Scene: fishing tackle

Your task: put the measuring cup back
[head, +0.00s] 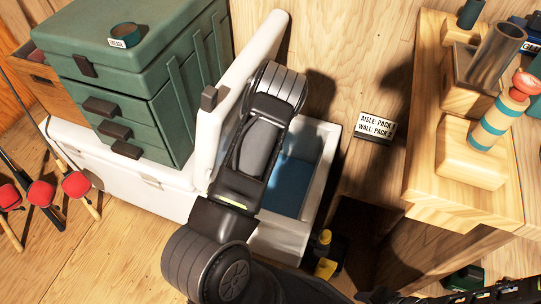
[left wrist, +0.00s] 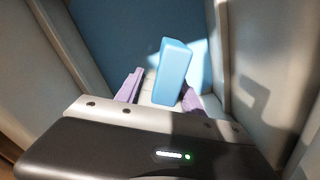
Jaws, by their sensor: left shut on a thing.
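My left arm reaches over the open white cooler (head: 325,160), and its gripper is hidden behind the arm in the head view. In the left wrist view my left gripper (left wrist: 161,86), with purple fingers, is shut on a light blue block (left wrist: 172,72). The block stands up between the fingers, tilted a little in the picture. Pale walls and a darker blue surface (left wrist: 125,35) surround it. The blue surface inside the cooler (head: 294,185) also shows in the head view. I cannot make out a measuring cup in either view. My right gripper is not in view.
A green tackle box (head: 140,75) with a teal tape ring (head: 124,35) stands left on a white lid. A sign (head: 376,125) reading "AISLE: PACK 1, WALL: PACK 2" is right of the cooler. A wooden rack (head: 440,205) stands far right. Red-tipped floats (head: 41,193) lie at left.

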